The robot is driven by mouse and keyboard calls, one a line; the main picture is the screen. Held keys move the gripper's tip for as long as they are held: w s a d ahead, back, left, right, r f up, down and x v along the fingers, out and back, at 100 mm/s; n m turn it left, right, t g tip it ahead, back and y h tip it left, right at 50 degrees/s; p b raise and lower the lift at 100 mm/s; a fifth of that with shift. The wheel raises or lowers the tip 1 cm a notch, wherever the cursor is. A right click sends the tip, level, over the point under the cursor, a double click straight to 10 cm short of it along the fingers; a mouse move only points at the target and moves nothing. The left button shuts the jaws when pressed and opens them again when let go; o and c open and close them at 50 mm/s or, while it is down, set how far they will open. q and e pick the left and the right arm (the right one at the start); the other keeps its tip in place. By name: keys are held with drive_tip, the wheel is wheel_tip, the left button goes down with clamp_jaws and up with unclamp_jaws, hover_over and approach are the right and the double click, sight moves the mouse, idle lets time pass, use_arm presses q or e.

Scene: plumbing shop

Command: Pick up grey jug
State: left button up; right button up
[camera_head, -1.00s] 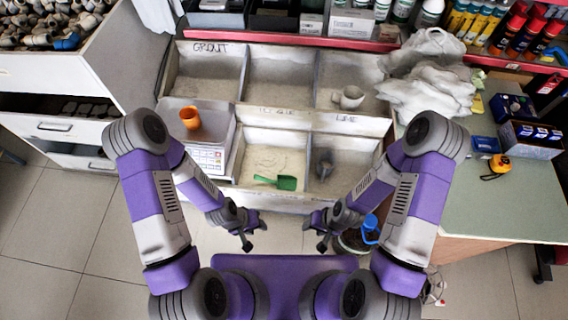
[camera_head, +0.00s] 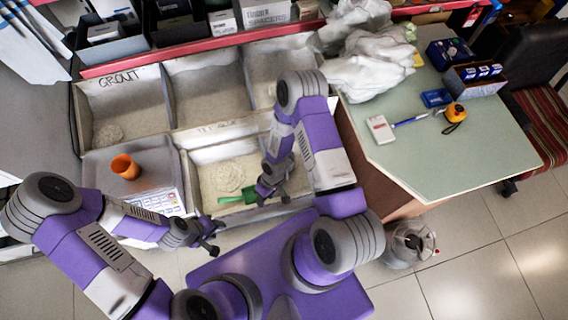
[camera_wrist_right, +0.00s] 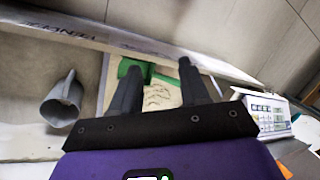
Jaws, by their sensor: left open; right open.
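A grey jug (camera_wrist_right: 62,100) lies tilted in a bin compartment at the left of the right wrist view. It is hidden in the head view, where my right arm covers that part of the bins. My right gripper (camera_head: 272,190) is open and empty, over the front of the bins. In the right wrist view its fingers (camera_wrist_right: 158,72) point at the compartment beside the jug, which holds a green scoop (camera_wrist_right: 133,66). The jug is apart from the fingers. My left gripper (camera_head: 211,243) is open and empty, low in front of the bins.
The green scoop also shows in the head view (camera_head: 239,196). An orange cup (camera_head: 125,166) stands on a scale (camera_head: 160,200) at the left. White sacks (camera_head: 365,75) lie at the bins' right. A green-topped table (camera_head: 440,155) is at the right. A bucket (camera_head: 410,243) stands on the floor.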

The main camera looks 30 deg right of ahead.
drive_tip(key=w+d+f+n+h+b, duration=0.2)
drive_tip(key=w+d+f+n, duration=0.1)
drive_tip(key=f, duration=0.4)
drive_tip(key=w+d+f+n+h+b, duration=0.2)
drive_tip(key=w+d+f+n+h, duration=0.1)
drive_tip(key=w+d+f+n, duration=0.1)
drive_tip(key=w+d+f+n+h+b, duration=0.2)
drive_tip(key=d+f, duration=0.5)
drive_tip(key=f, duration=0.4)
drive_tip(key=shift+w+d+f+n+t+h+b, duration=0.15)
drive_tip(key=shift+w+n+h+b, duration=0.2)
drive_tip(key=shift+n, duration=0.35)
drive_tip(key=shift+w+r+n+t+h+b, duration=0.15)
drive_tip(key=shift+w+n, duration=0.3)
drive_tip(key=shift+n, duration=0.25)
clamp_jaws()
